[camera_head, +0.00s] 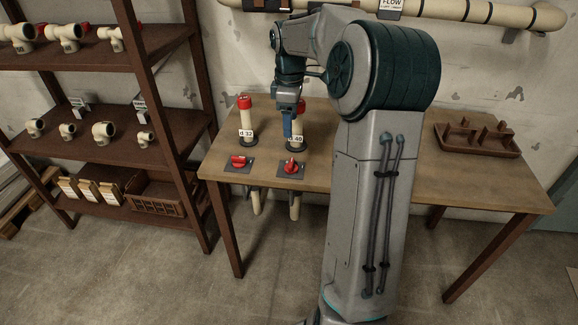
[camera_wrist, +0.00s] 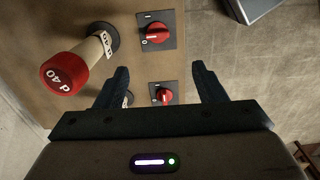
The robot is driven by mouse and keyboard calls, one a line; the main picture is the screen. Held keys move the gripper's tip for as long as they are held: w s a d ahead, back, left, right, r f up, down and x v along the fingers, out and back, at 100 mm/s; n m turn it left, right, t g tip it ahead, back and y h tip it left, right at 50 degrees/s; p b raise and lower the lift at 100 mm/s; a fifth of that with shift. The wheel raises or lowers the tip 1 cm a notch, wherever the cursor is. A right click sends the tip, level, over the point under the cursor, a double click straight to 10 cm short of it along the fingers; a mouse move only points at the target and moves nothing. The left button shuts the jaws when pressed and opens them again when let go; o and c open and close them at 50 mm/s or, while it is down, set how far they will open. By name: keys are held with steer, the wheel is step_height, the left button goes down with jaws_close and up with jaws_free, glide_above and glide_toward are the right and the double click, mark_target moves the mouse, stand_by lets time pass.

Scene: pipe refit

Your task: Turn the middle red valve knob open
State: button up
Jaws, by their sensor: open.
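Two red valve knobs show on the table. The knob by the d 40 pipe (camera_head: 291,167) has its handle pointing front to back; it also shows in the wrist view (camera_wrist: 157,33). The knob by the d 32 pipe (camera_head: 240,161) has its handle lying crosswise and seems to be the lower one in the wrist view (camera_wrist: 163,95). A third knob is not in view; my arm hides the table to the right. My gripper (camera_head: 288,132) is above the table by the d 40 pipe. In the wrist view its fingers (camera_wrist: 160,68) are apart and empty.
Red-capped pipes stand behind the knobs: d 32 (camera_head: 245,120) and d 40 (camera_head: 298,128). The d 40 cap (camera_wrist: 62,75) rises close left of my gripper. A brown tray (camera_head: 478,150) is at the table's right. A shelf of fittings (camera_head: 85,150) stands left.

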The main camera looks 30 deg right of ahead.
mark_target(291, 162)
steer(key=f, duration=0.4)
steer(key=f+b, duration=0.1)
steer(key=f, duration=0.4)
steer(key=f+b, duration=0.1)
steer(key=f, duration=0.4)
steer(key=shift+w+d+f, duration=0.15)
steer(key=shift+w+d, duration=0.05)
steer(key=shift+d, duration=0.05)
steer(key=c, duration=1)
